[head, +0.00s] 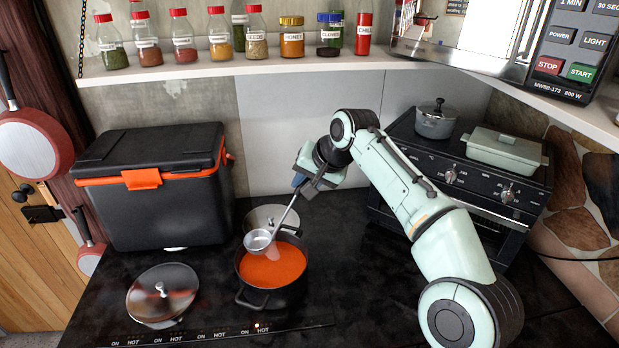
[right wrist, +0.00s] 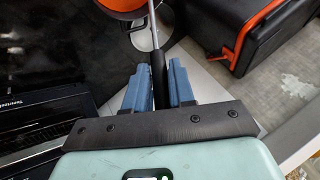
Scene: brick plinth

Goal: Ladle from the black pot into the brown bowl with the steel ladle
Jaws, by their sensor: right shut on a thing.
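The black pot (head: 272,299) stands on the dark hob, filled with orange-red soup (head: 272,266). My right gripper (head: 303,182) is above and behind the pot, shut on the black handle of the steel ladle (head: 259,241). The ladle slants down to the left, its cup over the pot's back-left part, at about rim height. Whether the cup touches the soup or holds any is unclear. In the right wrist view the ladle's handle (right wrist: 158,72) runs between both blue fingers, and the soup (right wrist: 122,4) shows at the top edge. The brown bowl and my left gripper are not in view.
A lid (head: 272,216) lies behind the pot, and another lid (head: 162,292) lies on the hob at left. A black cooler (head: 160,207) stands at back left, an oven (head: 455,188) at right. A shelf of spice jars (head: 190,67) hangs above.

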